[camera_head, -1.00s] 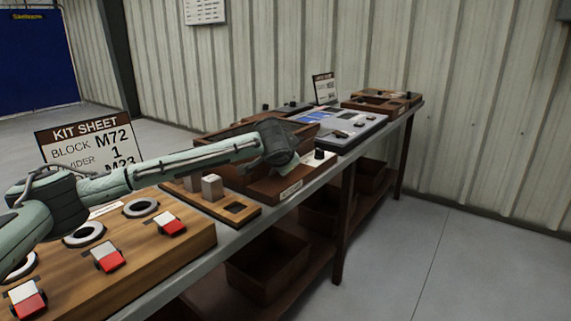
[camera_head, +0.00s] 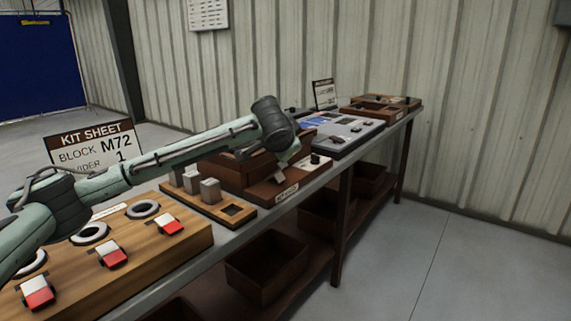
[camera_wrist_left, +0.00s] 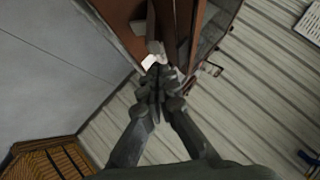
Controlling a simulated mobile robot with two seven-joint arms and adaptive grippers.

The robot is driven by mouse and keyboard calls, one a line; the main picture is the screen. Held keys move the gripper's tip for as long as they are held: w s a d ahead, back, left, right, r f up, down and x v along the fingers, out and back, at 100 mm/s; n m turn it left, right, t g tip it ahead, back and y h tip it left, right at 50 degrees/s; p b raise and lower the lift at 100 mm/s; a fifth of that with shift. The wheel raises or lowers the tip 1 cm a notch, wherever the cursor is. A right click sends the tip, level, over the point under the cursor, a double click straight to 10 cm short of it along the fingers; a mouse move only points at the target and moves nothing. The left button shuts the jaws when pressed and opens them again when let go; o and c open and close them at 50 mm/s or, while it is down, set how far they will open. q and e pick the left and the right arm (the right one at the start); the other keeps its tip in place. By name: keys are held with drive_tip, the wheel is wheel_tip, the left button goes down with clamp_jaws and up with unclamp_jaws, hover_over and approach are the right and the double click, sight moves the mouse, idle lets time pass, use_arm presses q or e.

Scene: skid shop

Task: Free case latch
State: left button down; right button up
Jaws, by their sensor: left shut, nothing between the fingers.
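The dark brown wooden case (camera_head: 228,174) stands on the bench behind my left forearm and wrist, which hide part of it. My left gripper (camera_wrist_left: 157,72) is shut and empty in the left wrist view. Its fingertips are close to a small pale piece (camera_wrist_left: 148,62) and a grey metal-like part (camera_wrist_left: 155,47) at the brown wood (camera_wrist_left: 190,35); I cannot tell whether they touch. Which part is the latch is not clear. In the head view the gripper is mostly hidden by my wrist. My right gripper is not in view.
A wooden tray (camera_head: 232,217) with grey blocks and a wooden board (camera_head: 160,258) with rings and red-white switches lie nearer. A kit sheet sign (camera_head: 92,145) stands behind. A grey panel (camera_head: 350,143) lies farther along. Open bins (camera_head: 268,270) sit on the lower shelf.

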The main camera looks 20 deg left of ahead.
use_arm(q)
drive_tip(key=a+v, duration=0.1)
drive_tip(key=v, duration=0.5)
drive_tip(key=shift+r, duration=0.25)
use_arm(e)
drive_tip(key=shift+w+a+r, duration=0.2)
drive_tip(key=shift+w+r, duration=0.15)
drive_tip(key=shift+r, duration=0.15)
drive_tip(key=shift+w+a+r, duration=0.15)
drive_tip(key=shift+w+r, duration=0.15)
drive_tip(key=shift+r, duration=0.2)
use_arm(q)
drive_tip(key=shift+s, duration=0.1)
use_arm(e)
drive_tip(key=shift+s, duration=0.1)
